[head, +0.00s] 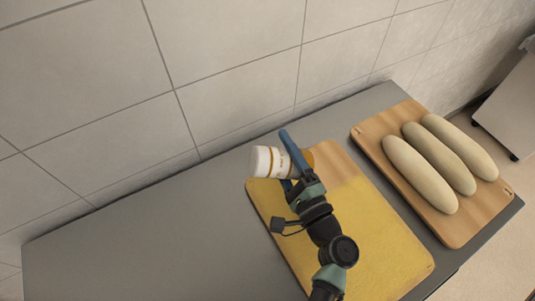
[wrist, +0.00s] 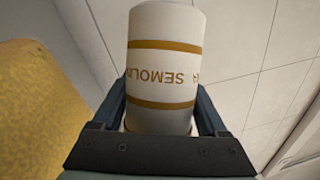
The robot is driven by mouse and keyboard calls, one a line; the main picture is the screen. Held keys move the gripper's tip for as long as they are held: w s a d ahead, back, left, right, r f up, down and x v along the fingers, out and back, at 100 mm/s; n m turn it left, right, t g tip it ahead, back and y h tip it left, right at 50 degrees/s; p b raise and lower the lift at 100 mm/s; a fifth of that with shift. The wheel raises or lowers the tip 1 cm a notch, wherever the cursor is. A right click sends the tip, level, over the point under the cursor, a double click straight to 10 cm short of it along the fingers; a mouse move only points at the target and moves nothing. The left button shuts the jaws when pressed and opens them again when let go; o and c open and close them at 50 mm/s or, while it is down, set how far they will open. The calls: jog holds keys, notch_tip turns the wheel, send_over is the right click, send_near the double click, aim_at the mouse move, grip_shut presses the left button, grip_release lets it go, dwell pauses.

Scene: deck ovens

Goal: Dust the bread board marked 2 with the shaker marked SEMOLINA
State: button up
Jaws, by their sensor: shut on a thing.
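My gripper (head: 293,161) is shut on the SEMOLINA shaker (head: 268,162), a white cylinder with gold bands. The shaker lies tilted on its side in the head view, above the far end of a wooden board (head: 336,160). In the wrist view the shaker (wrist: 166,60) stands between the two fingers, and its lettering SEMOL reads upside down. The board under my arm is covered with yellow dust over most of its surface (head: 385,240), with a bare wood strip at its far right corner.
A second wooden board (head: 465,225) with three pale dough loaves (head: 438,158) lies to the right on the grey table (head: 130,240). The table's left part is clear. A tiled wall (head: 230,60) runs close behind the table.

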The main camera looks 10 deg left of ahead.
jog(key=w+d+b, duration=0.7)
jog(key=d, duration=0.3)
jog(key=d+r+n+g+h+b, duration=0.2)
jog(key=d+r+n+h, duration=0.3)
jog(key=n, duration=1.2)
jog(key=shift+w+r+n+g+h+b, duration=0.35)
jog(key=shift+r+h+b, duration=0.4)
jog(key=shift+h, duration=0.25)
jog(key=shift+f, duration=0.1)
